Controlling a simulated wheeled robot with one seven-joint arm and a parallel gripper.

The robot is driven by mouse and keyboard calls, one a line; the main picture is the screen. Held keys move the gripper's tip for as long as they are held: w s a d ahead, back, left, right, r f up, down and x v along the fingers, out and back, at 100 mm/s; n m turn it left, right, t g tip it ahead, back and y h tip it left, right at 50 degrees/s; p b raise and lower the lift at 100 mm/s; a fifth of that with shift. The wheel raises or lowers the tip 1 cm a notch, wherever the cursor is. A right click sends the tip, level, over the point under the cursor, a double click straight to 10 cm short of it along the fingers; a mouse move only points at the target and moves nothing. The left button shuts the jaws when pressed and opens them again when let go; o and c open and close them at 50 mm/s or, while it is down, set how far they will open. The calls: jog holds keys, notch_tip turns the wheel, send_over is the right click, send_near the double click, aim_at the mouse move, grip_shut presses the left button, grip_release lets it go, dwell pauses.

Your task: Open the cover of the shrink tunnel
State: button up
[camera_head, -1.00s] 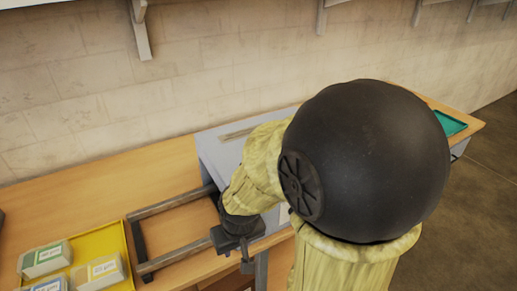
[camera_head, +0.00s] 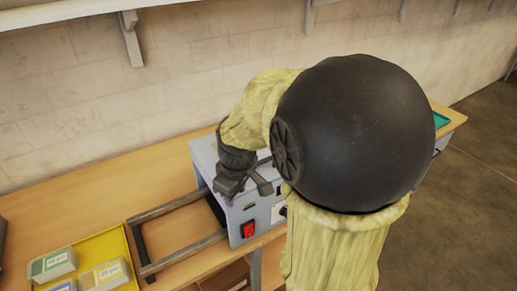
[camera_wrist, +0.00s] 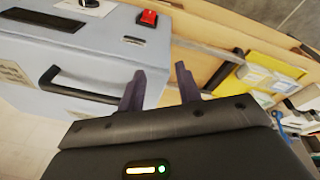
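The shrink tunnel (camera_head: 203,158) is a grey-blue box on the bench, partly hidden by my arm in the head view. In the wrist view its cover (camera_wrist: 120,60) appears shut and carries a black bar handle (camera_wrist: 75,88). My gripper (camera_head: 247,184) is over the tunnel's top near its front edge in the head view. In the wrist view my gripper (camera_wrist: 161,83) has its two dark fingers apart with nothing between them. The left finger is close to the handle's right end; I cannot tell whether they touch.
A red switch (camera_head: 248,229) is on the tunnel's front. A dark rail frame (camera_head: 178,205) extends left from the tunnel. A yellow tray (camera_head: 122,246) with small packs lies at lower left. A green tray (camera_head: 440,120) is at the bench's far right. The wall stands behind.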

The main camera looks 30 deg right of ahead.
jog(key=w+d+r+n+p, duration=0.1)
jog(key=d+r+n, duration=0.4)
jog(key=r, duration=0.4)
jog(key=w+d+r+n+p, duration=0.1)
jog(key=d+r+n, duration=0.4)
jog(key=r, duration=0.5)
jog(key=shift+w+n+p, duration=0.4)
jog(key=shift+w+n, duration=0.05)
jog(key=shift+n, duration=0.75)
jog(key=p+x, duration=0.2)
jog(key=x, duration=1.5)
jog(key=shift+a+f+p, duration=0.15)
jog(key=shift+f+p, duration=0.15)
jog(key=shift+p, duration=0.1)
jog(key=shift+s, duration=0.1)
grip_shut()
